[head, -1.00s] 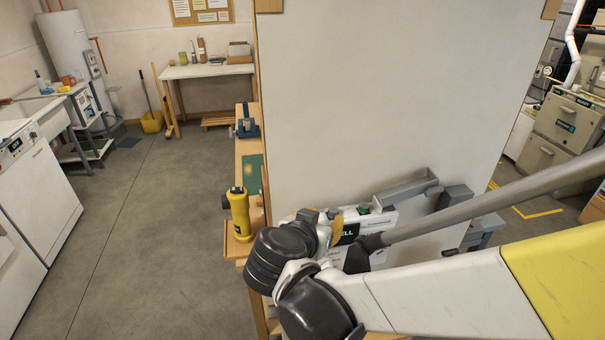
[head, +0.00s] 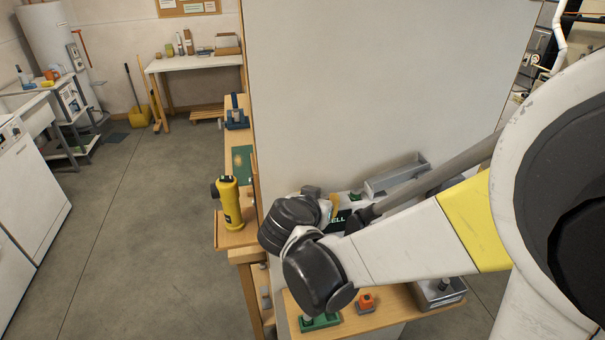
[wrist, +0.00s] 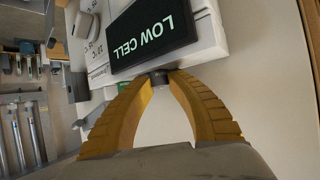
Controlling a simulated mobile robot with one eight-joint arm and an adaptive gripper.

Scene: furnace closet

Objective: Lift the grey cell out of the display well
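The display (wrist: 152,35) is a dark panel reading "LOW CELL" on a white unit; part of it shows in the head view (head: 339,221) behind my arm. The grey cell (wrist: 158,78) is a small dark grey stub at the panel's lower edge in the wrist view. The yellow fingers of my gripper (wrist: 160,76) curve in to it, with their tips on either side and touching it. The well around the cell is not clearly visible. In the head view my wrist hides the cell and most of my gripper (head: 326,212).
A yellow torch (head: 231,204) stands on the wooden ledge left of the white partition (head: 370,90). A grey tray (head: 397,175) lies behind my arm. A lower wooden shelf (head: 390,308) holds a green holder (head: 320,322), an orange item (head: 366,302) and a metal box (head: 440,292). The floor at left is clear.

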